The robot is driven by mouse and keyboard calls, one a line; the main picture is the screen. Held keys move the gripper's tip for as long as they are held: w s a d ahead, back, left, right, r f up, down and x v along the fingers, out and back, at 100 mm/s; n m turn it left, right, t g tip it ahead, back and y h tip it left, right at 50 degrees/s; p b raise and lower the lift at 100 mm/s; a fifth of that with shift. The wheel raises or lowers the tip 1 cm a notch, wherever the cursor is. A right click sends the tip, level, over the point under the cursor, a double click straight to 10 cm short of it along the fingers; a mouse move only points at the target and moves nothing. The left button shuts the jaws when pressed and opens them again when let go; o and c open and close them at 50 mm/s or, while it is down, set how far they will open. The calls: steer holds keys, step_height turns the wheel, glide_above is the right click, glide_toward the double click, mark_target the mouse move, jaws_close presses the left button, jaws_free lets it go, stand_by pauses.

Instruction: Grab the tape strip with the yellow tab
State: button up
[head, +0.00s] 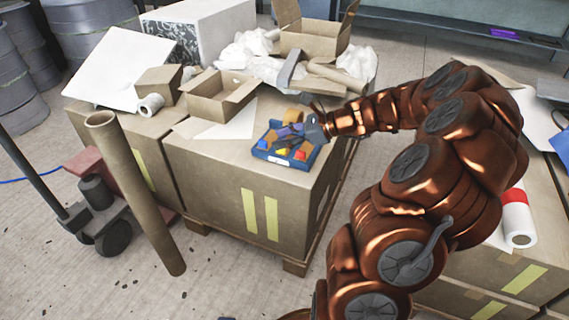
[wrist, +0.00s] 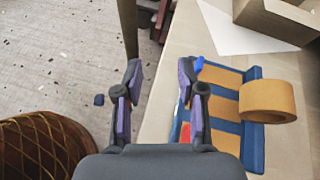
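My gripper (head: 291,138) is over the tray. In the wrist view my gripper (wrist: 162,85) is open and empty, its left finger beyond the box edge and its right finger over the tray (wrist: 254,135). Tan strips (wrist: 222,108) lie across the tray there. A red patch (wrist: 186,132) shows beside the right finger; I cannot make out the yellow tab there.
A tan tape roll (head: 294,114) stands at the tray's far side, and it also shows in the wrist view (wrist: 268,98). An open carton (head: 219,97) and white sheet (head: 232,126) lie behind. A cardboard tube (head: 135,195) stands upright left of the box.

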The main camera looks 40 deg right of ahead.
steer(key=d+f+m, duration=0.1)
steer(key=d, duration=0.1)
steer(key=d+f+m+t+h+b, duration=0.1)
steer(key=d+f, duration=0.1)
steer(key=d, duration=0.1)
steer(key=d+f+m+t+b, duration=0.1)
steer(key=d+f+m, duration=0.1)
steer(key=d, duration=0.1)
steer(key=shift+d+f, duration=0.15)
steer(key=shift+b+x, duration=0.45)
steer(key=shift+x, duration=0.65)
steer(key=shift+s+f+b+x, duration=0.1)
steer(key=shift+b+x, duration=0.6)
steer(key=shift+x, duration=0.65)
steer(key=shift+s+f+b+x, duration=0.15)
steer(key=shift+b+x, duration=0.55)
steer(key=shift+x, duration=0.65)
steer(key=shift+r, duration=0.1)
jaws_close()
